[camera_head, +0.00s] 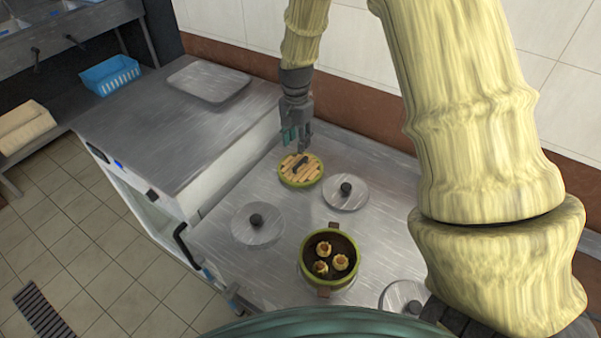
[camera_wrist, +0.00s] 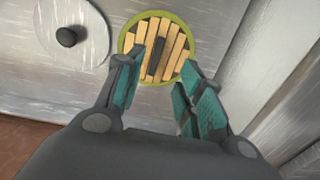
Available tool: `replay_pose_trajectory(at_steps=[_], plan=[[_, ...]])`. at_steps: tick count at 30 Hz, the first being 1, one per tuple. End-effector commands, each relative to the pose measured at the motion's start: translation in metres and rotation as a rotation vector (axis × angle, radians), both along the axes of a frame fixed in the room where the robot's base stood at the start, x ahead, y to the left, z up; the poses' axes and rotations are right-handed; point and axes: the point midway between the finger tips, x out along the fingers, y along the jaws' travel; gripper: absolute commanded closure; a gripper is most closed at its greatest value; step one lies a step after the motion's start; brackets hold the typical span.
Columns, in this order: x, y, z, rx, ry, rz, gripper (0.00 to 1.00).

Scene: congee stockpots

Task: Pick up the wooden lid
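The wooden lid (camera_head: 301,170) is round, with light slats, a green rim and a dark handle bar across its middle. It lies on the metal counter in the head view, below my gripper (camera_head: 297,139). In the wrist view the lid (camera_wrist: 157,48) shows just beyond the two fingertips, its dark handle (camera_wrist: 156,58) between them in the picture. My gripper (camera_wrist: 160,80) is open, with teal finger pads and nothing between them. The fingers appear apart from the lid; the exact height above it is hard to tell.
A steel lid with a black knob (camera_head: 346,192) lies right of the wooden lid, another (camera_head: 257,225) lower left. A green pot (camera_head: 312,246) with several buns stands in front. A raised metal cabinet top (camera_head: 165,125) with a grey tray (camera_head: 209,81) borders the left; the wall is behind.

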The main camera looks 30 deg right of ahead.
Motion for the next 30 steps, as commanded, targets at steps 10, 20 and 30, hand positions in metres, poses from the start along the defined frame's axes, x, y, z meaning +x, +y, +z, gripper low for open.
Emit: replay_pose_trajectory(at_steps=[10,20,30], plan=[[-0.001,-0.001,-0.041,0.001,0.003,0.000,0.62],[-0.001,-0.003,-0.056,0.001,0.002,-0.001,0.62],[0.000,-0.009,-0.090,0.000,0.001,0.000,0.62]])
